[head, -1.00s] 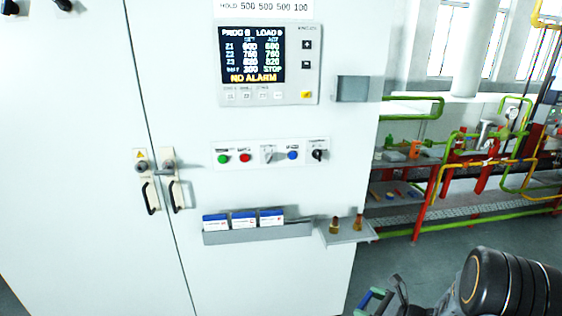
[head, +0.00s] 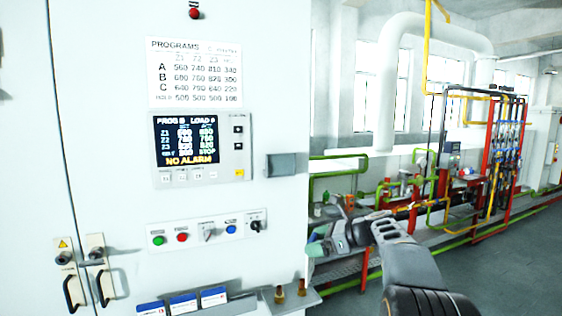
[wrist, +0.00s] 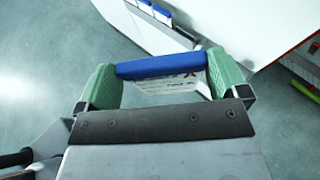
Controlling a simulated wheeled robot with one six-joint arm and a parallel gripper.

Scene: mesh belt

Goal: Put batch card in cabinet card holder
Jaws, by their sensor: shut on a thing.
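My gripper (head: 318,243) is at the right edge of the white cabinet (head: 90,140), below and right of a small grey holder (head: 281,165) on the cabinet front. In the wrist view, its green fingers (wrist: 162,84) are shut on the batch card, a white card with a blue top edge (wrist: 160,65). The card's lower part is partly hidden by the gripper body, and its print is unreadable. The card cannot be made out clearly in the head view. The grey holder looks empty from here.
A grey rack (head: 232,308) on the cabinet holds three blue-and-white cards (head: 183,304). A small shelf with two brass pieces (head: 279,294) sits beside it. Buttons and a display (head: 187,140) are above. Green, red and yellow pipes (head: 480,170) stand at the right.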

